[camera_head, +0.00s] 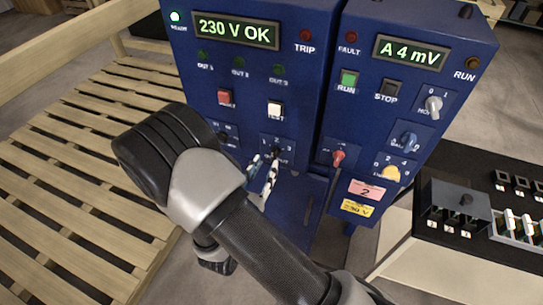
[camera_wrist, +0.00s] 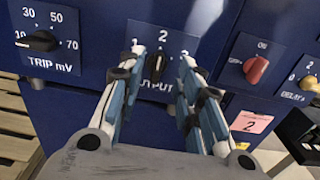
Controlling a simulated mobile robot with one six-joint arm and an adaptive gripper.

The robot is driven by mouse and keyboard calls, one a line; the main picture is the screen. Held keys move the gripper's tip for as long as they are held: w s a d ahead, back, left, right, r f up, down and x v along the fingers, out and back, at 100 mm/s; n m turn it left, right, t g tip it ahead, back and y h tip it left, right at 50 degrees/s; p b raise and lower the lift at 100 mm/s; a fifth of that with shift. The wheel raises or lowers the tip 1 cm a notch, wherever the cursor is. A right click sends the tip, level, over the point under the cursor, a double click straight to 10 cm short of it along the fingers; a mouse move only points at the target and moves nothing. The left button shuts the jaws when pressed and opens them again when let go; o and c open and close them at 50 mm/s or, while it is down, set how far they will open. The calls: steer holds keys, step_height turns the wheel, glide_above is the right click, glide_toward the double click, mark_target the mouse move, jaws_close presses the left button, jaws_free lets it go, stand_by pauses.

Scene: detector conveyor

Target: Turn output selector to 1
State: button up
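The output selector (camera_wrist: 155,69) is a black knob on the blue panel, with 1, 2 and 3 marked around it and OUTPUT below. Its long grip stands about upright, toward the 2. My gripper (camera_wrist: 159,58) is open, with one fingertip on each side of the knob. A gap shows between the knob and each finger; depth to the panel is hard to judge. In the head view the selector (camera_head: 276,152) is small and partly hidden by my gripper (camera_head: 266,166).
Left of the selector is the black TRIP mV knob (camera_wrist: 38,41). Right of it are a red knob (camera_wrist: 256,69) and a yellow knob (camera_wrist: 309,83). A pallet (camera_head: 80,170) lies left of the cabinet and a black-topped table (camera_head: 480,255) stands right.

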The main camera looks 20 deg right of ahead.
mark_target(273, 153)
steer(key=x, duration=0.6)
steer(key=shift+b, duration=0.35)
steer(key=shift+c, duration=0.3)
jaws_close()
